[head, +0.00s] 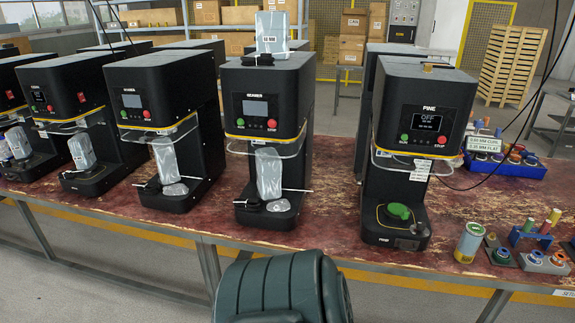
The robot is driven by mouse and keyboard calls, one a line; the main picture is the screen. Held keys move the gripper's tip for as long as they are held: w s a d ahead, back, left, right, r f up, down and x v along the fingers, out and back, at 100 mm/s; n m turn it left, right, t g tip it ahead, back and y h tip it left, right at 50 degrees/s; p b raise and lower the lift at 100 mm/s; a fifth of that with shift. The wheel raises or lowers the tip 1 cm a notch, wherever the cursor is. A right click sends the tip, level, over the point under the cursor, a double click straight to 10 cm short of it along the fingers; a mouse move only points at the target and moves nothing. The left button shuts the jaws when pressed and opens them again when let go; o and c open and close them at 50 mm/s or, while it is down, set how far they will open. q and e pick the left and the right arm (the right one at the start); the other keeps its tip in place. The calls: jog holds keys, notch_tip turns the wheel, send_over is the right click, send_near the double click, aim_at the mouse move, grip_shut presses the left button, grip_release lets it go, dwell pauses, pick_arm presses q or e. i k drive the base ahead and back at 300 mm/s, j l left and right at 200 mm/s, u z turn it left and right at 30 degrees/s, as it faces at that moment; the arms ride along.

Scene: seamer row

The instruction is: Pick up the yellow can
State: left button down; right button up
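No plainly all-yellow can shows in the head view. A pale can with yellowish-green at its rim and side (469,243) stands upright on the red-brown bench near its front edge, right of the right-hand machine. A small yellow cylinder (554,216) stands farther right, at a blue holder. I cannot tell whether it is a can. Neither of my grippers is in view.
Black seamer machines line the worn bench (310,232); the right-hand one (425,110) has a green disc (398,211) on its base. Small tooling pieces (535,258) crowd the right end, before a blue tray (510,165). Bare bench lies between the two right-hand machines.

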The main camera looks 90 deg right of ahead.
aim_at(466, 249)
jog(key=z, duration=4.1)
